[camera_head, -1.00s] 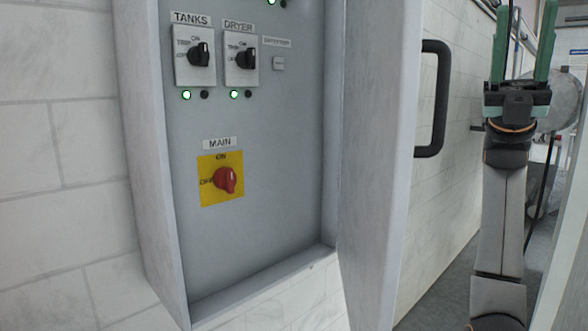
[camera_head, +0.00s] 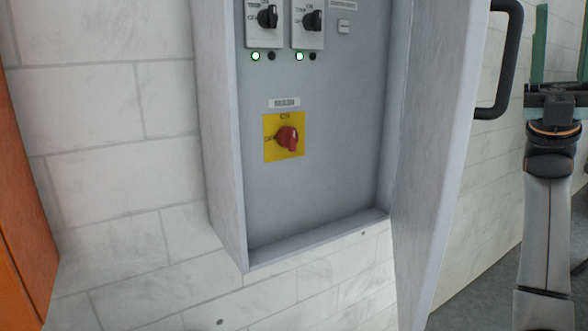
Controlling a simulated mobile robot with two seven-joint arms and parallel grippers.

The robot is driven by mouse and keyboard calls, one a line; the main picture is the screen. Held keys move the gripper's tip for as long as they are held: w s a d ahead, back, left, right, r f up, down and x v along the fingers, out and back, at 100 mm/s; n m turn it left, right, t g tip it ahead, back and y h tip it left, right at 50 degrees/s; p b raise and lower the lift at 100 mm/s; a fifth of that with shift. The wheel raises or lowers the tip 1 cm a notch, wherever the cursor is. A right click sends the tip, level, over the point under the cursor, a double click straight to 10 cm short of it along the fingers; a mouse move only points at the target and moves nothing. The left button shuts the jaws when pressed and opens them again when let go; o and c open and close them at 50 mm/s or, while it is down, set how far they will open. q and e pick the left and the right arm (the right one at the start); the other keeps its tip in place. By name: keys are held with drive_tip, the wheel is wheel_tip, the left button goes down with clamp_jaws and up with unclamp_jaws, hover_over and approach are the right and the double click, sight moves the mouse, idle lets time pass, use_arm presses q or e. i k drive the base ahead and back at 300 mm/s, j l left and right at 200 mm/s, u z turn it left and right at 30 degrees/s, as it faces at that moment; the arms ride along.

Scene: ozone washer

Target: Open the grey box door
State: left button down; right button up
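The grey box (camera_head: 225,130) is fixed to the tiled wall, and its front is open. Inside, the grey panel (camera_head: 345,140) carries a red main switch (camera_head: 287,138) on a yellow plate and black knobs above it. The grey box door (camera_head: 432,170) stands swung out to the right. A black handle (camera_head: 510,60) shows at the door's far side. My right gripper (camera_head: 560,50) is at the right edge, beyond the door and handle, apart from both. Its green fingers point up, spread apart with nothing visible between them. My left gripper is out of view.
White tiled wall (camera_head: 110,190) surrounds the box. An orange upright surface (camera_head: 20,220) stands at the left edge. Grey floor (camera_head: 480,300) shows at the lower right. Two green lights are lit beneath the knobs.

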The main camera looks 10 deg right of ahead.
sight(447, 38)
drive_tip(key=k+j, duration=0.2)
drive_tip(key=j, duration=0.15)
drive_tip(key=k+j, duration=0.25)
drive_tip(key=j, duration=0.15)
drive_tip(key=k+j, duration=0.2)
drive_tip(key=j, duration=0.15)
